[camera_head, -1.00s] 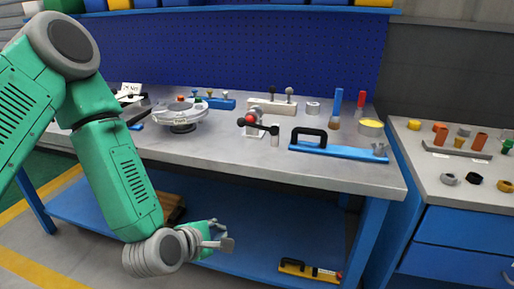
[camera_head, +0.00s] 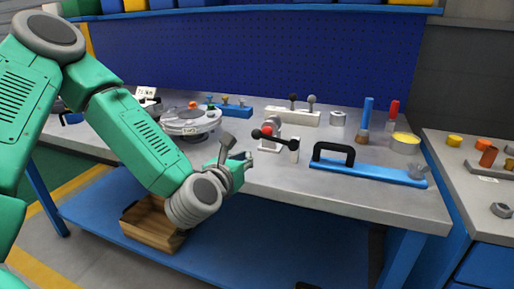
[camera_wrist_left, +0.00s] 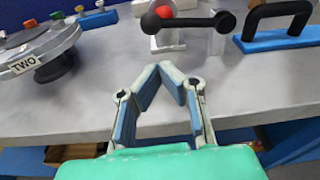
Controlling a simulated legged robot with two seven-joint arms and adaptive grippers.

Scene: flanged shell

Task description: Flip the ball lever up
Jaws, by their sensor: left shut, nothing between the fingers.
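A black ball lever (camera_head: 277,138) is on a small grey stand near the front edge of the workbench, with a red ball (camera_head: 267,130) at its stand. In the left wrist view the lever (camera_wrist_left: 190,22) lies roughly level, with a black ball at each end and a pale cylinder behind its right end. My left gripper (camera_head: 238,153) is at the bench's front edge, left of and lower than the lever in the head view. In the wrist view its fingertips (camera_wrist_left: 172,68) meet, empty, and are apart from the lever. My right gripper is not in view.
A round flanged shell (camera_head: 190,122) stands left of the lever. A blue base with a black handle (camera_head: 370,170) lies to the right. A white block with ball-topped levers (camera_head: 292,116) is behind. The bench's front strip (camera_wrist_left: 100,100) is mostly clear.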

